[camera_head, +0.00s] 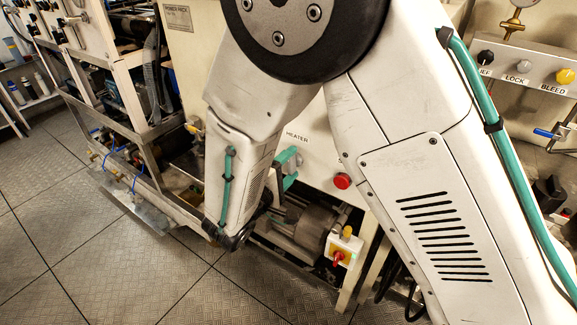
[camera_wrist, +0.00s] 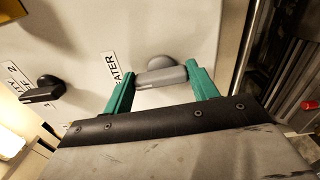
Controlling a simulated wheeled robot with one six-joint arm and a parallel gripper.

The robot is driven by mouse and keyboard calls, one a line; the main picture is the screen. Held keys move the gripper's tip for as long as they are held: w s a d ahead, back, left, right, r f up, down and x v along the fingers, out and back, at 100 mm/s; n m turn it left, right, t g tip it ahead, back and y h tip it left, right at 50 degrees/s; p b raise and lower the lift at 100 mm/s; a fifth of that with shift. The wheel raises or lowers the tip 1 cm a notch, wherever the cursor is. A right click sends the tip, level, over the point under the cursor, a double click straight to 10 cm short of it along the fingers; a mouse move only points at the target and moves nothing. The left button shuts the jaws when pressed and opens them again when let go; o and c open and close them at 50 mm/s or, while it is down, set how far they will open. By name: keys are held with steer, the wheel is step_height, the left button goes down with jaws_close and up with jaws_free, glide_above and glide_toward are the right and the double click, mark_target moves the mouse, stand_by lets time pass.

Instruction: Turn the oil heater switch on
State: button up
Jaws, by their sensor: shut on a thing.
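The heater switch (camera_wrist: 163,76) is a grey rotary knob with a bar handle on a cream panel, beside the HEATER label. In the wrist view my gripper (camera_wrist: 160,80) has its green fingers on both ends of the bar handle, shut on it. The bar lies nearly level in that view. In the head view the grey switch (camera_head: 290,157) shows just below the HEATER label, partly hidden by my arm. My gripper (camera_head: 286,178) shows there only in part, as green finger pieces at the switch.
A black rotary knob (camera_wrist: 44,90) sits left of the switch on the same panel. A red button (camera_head: 342,181) is to the right. A red-and-yellow switch (camera_head: 340,252) is below, by a motor. Open tiled floor (camera_head: 130,265) lies at the left.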

steer(key=shift+o, duration=0.2)
steer(key=shift+m, duration=0.5)
steer(key=shift+c, duration=0.2)
steer(key=o, duration=1)
steer(key=shift+s+a, duration=0.15)
steer(key=v, duration=0.7)
steer(key=shift+s+a, duration=0.15)
steer(key=shift+s, duration=0.1)
